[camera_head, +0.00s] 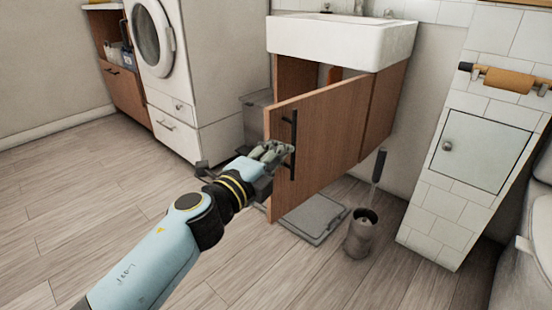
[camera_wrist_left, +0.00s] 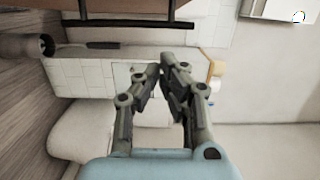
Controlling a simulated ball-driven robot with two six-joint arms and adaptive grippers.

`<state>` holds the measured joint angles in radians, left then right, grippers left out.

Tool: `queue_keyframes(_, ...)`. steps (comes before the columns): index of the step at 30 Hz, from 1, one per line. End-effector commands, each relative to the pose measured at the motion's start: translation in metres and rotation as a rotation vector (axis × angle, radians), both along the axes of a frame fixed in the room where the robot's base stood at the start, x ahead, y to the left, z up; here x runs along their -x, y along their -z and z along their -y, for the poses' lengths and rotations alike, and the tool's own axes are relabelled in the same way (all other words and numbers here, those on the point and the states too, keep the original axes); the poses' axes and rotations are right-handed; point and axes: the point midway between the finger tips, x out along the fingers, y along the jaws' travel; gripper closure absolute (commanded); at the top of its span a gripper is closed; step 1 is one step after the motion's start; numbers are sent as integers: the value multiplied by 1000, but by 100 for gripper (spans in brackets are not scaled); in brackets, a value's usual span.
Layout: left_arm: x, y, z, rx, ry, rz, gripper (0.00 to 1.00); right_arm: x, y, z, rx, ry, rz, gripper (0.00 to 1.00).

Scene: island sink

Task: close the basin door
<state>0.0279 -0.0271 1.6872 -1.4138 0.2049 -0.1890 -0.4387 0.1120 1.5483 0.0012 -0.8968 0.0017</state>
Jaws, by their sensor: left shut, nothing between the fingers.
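The basin door (camera_head: 325,132) is a brown wooden panel under the white basin (camera_head: 340,37). It stands open, swung out from the cabinet. Its black bar handle (camera_head: 293,140) is near its free edge. My left gripper (camera_head: 284,150) is shut and empty, and overlaps that free edge close to the handle in the head view. In the left wrist view the door (camera_wrist_left: 110,8) and its handle (camera_wrist_left: 125,23) run along the top, apart from the shut fingers (camera_wrist_left: 160,75). I cannot tell whether any part of the gripper touches the door. My right gripper is not in view.
A grey scale (camera_head: 315,216) and a toilet brush holder (camera_head: 361,235) stand on the floor beneath and right of the door. A tiled column (camera_head: 455,190) is on the right, a white washing machine (camera_head: 190,75) on the left. Floor at left is clear.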

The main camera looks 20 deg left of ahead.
Motion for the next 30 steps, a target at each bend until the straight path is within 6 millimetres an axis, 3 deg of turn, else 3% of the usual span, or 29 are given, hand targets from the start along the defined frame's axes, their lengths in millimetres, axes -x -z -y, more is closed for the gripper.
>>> queue_keyframes(8,-59,2,12,2,0,0,100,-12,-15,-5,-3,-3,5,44)
queue_keyframes(9,-62,3,5,-4,-1,-2,100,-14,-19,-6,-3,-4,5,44)
queue_keyframes(18,-74,2,-23,1,0,-2,100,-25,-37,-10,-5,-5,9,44)
queue_keyframes(30,-74,1,-25,2,1,-1,100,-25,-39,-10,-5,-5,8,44)
